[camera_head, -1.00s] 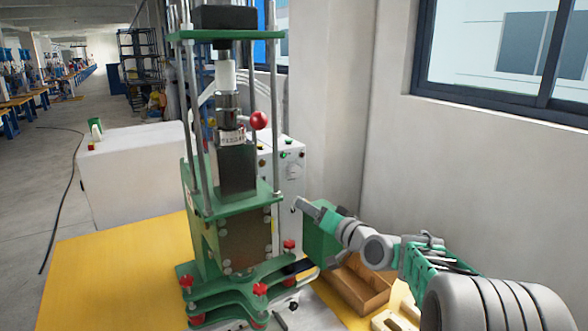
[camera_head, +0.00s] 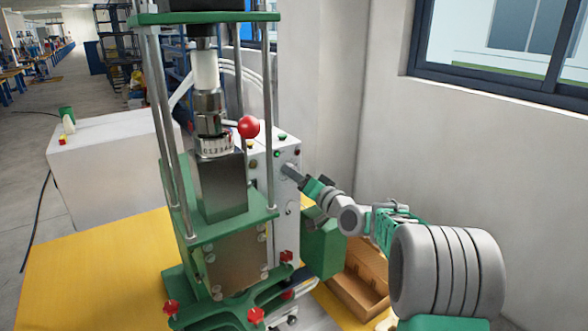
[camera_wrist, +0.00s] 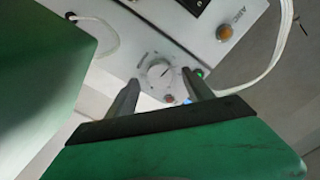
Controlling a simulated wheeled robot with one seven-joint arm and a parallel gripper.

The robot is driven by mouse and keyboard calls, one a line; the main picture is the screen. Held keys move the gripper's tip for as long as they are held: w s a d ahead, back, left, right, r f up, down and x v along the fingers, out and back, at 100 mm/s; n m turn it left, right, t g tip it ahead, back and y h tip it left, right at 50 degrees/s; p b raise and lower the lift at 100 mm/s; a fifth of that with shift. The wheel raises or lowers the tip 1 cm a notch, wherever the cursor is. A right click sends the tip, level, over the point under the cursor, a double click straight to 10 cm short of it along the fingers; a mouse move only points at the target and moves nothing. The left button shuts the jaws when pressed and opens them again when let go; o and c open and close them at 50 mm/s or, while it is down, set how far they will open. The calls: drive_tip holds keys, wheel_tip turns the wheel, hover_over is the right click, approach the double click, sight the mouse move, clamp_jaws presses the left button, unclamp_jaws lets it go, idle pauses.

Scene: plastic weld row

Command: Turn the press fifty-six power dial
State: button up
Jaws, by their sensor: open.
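The power dial (camera_wrist: 158,70) is a round white knob on the pale panel of the control box (camera_head: 257,165). A ring of small marks surrounds it in the wrist view. My gripper (camera_wrist: 160,77) is open, with one finger on each side of the dial. A gap shows between each finger and the knob, and I cannot tell whether the tips reach its depth. In the head view my gripper (camera_head: 290,170) is at the right part of the box front and largely covers the dial.
A green press (camera_head: 222,190) with steel columns and a red ball lever (camera_head: 248,127) stands left of my gripper. A green box (camera_head: 322,247) and a wooden tray (camera_head: 357,292) lie below my arm. A green-lit button (camera_wrist: 199,73) sits close to the right finger.

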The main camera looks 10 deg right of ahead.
drive_tip(key=shift+x, duration=1.1)
drive_tip(key=shift+d, duration=0.1)
clamp_jaws()
